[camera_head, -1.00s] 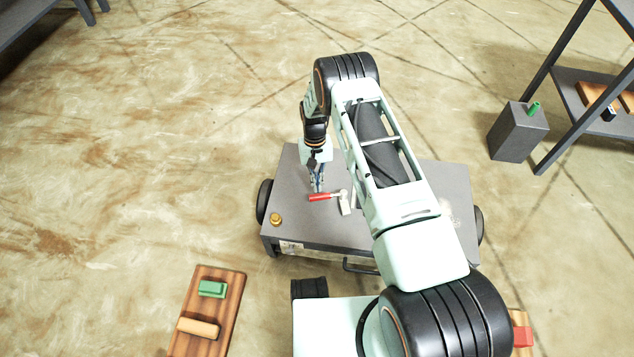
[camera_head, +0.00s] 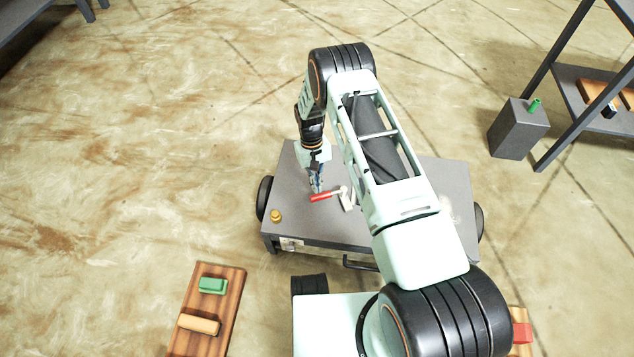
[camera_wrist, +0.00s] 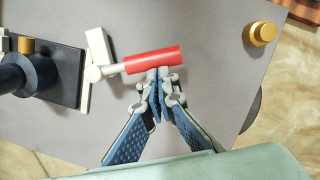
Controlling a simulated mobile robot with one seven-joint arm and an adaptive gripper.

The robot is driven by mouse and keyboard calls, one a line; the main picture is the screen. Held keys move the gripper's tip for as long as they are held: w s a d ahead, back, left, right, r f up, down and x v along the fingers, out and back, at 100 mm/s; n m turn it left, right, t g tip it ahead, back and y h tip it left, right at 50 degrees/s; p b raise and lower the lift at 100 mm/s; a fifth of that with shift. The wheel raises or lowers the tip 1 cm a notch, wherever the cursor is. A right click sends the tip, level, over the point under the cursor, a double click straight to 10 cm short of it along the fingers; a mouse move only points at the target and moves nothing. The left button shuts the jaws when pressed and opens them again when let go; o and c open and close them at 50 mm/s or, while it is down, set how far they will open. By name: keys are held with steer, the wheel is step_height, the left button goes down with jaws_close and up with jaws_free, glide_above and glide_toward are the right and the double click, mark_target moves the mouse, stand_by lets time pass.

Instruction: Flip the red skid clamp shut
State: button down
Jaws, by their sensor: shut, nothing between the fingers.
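The skid clamp has a red handle (camera_head: 321,198) on a pale arm and a white base (camera_head: 347,200), on top of a grey wheeled skid (camera_head: 300,228). In the wrist view the red handle (camera_wrist: 153,60) points right from its pale pivot, and a white bar (camera_wrist: 99,48) stands beside the pivot. My gripper (camera_head: 317,189) is shut and empty, just behind the handle in the head view. In the wrist view my gripper's fingertips (camera_wrist: 158,80) are at the handle's lower edge and seem to touch it; contact is not certain.
A brass knob (camera_head: 276,216) sits at the skid's front left corner. In the wrist view a black post on a dark plate (camera_wrist: 65,77) stands left of the clamp. My arm hides the skid's middle. A wooden board (camera_head: 225,310) with blocks lies at front left.

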steer(key=s+n, duration=0.2)
steer(key=n, duration=0.1)
steer(key=shift+s+d+r+h, duration=0.1)
steer(key=shift+s+h, duration=0.2)
steer(key=shift+s, duration=0.1)
steer(key=s+n, duration=0.1)
steer(key=s+d+n+p, duration=0.1)
steer(key=n, duration=0.1)
steer(key=shift+t+h, duration=0.3)
steer(key=s+n, duration=0.1)
steer(key=s+d+n, duration=0.1)
steer(key=n, duration=0.1)
steer(key=shift+d+n+t+p, duration=0.25)
steer(key=shift+n+t+p, duration=0.05)
steer(key=shift+t, duration=0.1)
steer(key=shift+s+d+n+t+h, duration=0.15)
steer(key=shift+s+d+n, duration=0.3)
steer(key=shift+n, duration=0.3)
steer(key=shift+s+d+n+t+h, duration=0.15)
steer(key=shift+s+d+n, duration=0.1)
steer(key=shift+d+n, duration=0.4)
steer(key=shift+a, duration=0.15)
steer(key=a, duration=0.3)
steer(key=shift+w+a+r, duration=0.3)
steer(key=shift+w, duration=0.05)
steer(key=p+v, duration=0.3)
steer(key=v, duration=0.7)
steer(key=shift+w+a, duration=0.1)
